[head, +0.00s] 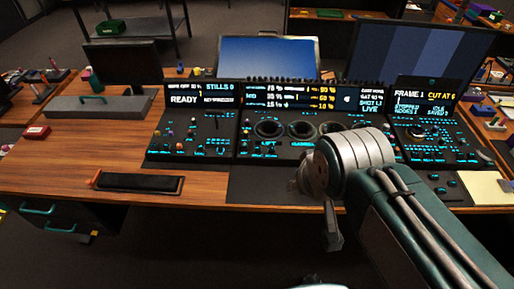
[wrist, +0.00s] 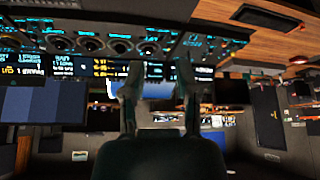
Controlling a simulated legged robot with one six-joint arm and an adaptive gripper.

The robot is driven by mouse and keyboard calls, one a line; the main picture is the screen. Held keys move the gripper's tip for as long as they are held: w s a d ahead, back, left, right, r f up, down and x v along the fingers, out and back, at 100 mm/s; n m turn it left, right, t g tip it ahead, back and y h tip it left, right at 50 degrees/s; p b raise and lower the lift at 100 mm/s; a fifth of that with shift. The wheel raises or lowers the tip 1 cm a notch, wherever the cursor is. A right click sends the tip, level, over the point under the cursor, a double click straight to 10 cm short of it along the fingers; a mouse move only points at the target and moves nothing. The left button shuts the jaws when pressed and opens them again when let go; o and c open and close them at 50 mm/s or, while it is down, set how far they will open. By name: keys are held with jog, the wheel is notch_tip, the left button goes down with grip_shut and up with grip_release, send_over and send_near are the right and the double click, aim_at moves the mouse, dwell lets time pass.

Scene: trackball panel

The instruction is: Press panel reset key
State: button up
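The trackball panel (head: 222,150) is a wide black console on the wooden desk, with dark keys, cyan labels and lit displays along its back. Three round dark trackball wells (head: 302,129) sit in its middle section. I cannot tell which key is the reset key; labels are too small to read. My gripper (head: 333,232) hangs in front of the desk's front edge, right of centre, apart from the panel. My arm hides part of the panel's right middle. In the wrist view, the panel (wrist: 75,42) appears upside down, and my gripper (wrist: 158,82) has two separated fingers with nothing between them.
A black wrist pad (head: 138,183) lies at the desk's front left. Monitors (head: 268,57) stand behind the panel. Yellow paper (head: 487,189) lies at the right. Open floor is in front.

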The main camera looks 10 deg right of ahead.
jog(key=shift+c, duration=0.3)
grip_shut()
